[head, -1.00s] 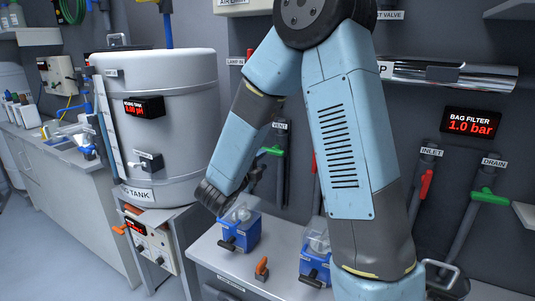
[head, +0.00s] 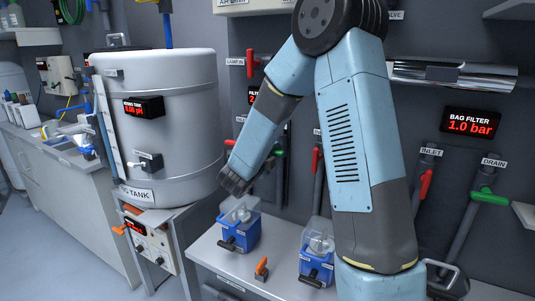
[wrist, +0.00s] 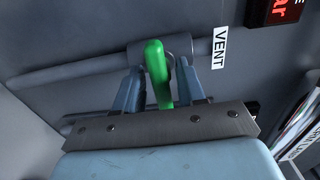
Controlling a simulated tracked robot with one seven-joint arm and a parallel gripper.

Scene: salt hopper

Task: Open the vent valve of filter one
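The vent valve's green handle (wrist: 157,75) stands out from a grey pipe in the wrist view, beside a white VENT label (wrist: 219,47). My gripper (wrist: 160,85) is open, with one finger on each side of the handle. Gaps show between the handle and both fingers. In the head view my forearm slopes down to the left, and my dark wrist (head: 236,181) is in front of the wall pipes. My arm largely hides the vent valve there.
Blue pump units (head: 241,230) and an orange lever (head: 261,267) are on the bench below my arm. A large grey tank (head: 165,110) stands close on the left. A red-handled valve (head: 252,62) is on the wall above my forearm.

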